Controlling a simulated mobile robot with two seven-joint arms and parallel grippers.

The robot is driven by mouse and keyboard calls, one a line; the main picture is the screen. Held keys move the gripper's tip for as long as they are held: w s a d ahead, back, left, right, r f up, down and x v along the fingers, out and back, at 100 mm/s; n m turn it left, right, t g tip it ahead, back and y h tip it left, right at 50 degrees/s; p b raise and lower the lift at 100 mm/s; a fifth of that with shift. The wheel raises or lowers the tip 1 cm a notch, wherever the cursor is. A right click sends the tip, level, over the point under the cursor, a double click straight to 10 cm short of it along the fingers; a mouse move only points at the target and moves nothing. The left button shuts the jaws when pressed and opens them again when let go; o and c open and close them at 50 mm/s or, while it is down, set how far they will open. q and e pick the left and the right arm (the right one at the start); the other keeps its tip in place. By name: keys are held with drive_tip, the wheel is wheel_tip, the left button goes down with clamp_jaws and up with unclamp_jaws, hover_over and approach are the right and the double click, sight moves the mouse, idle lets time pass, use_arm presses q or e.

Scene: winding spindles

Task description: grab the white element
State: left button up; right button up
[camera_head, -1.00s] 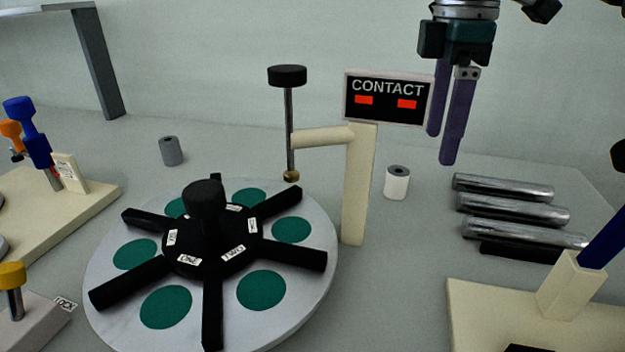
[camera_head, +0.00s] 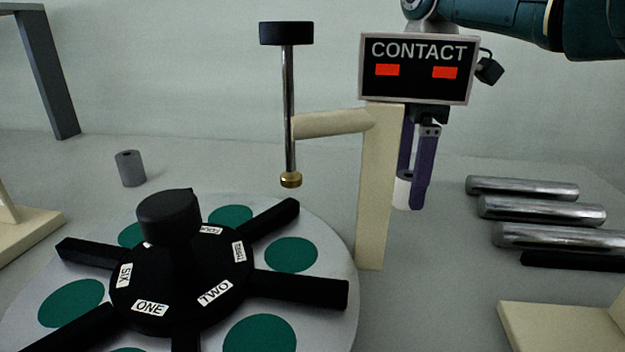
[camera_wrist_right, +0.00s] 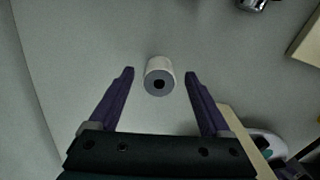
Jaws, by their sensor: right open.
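The white element (camera_head: 402,190) is a small upright cylinder with a dark hole in its top. It stands on the table behind the CONTACT post and is partly hidden by my right gripper. In the right wrist view the white element (camera_wrist_right: 159,77) lies between and just beyond the fingertips, with a clear gap on both sides. My right gripper (camera_head: 411,194) points down with its purple fingers at the element; it also shows in the right wrist view (camera_wrist_right: 159,73), open and empty. My left gripper is not in view.
The CONTACT sign (camera_head: 419,68) on its cream post (camera_head: 378,200) stands in front of my right gripper. A round turntable (camera_head: 330,318) with black arms is at the lower left. A grey cylinder (camera_head: 130,169) stands at the back left. Metal bars (camera_head: 540,210) lie to the right.

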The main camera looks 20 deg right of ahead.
drive_tip(key=shift+f, duration=0.3)
clamp_jaws()
idle(0.5)
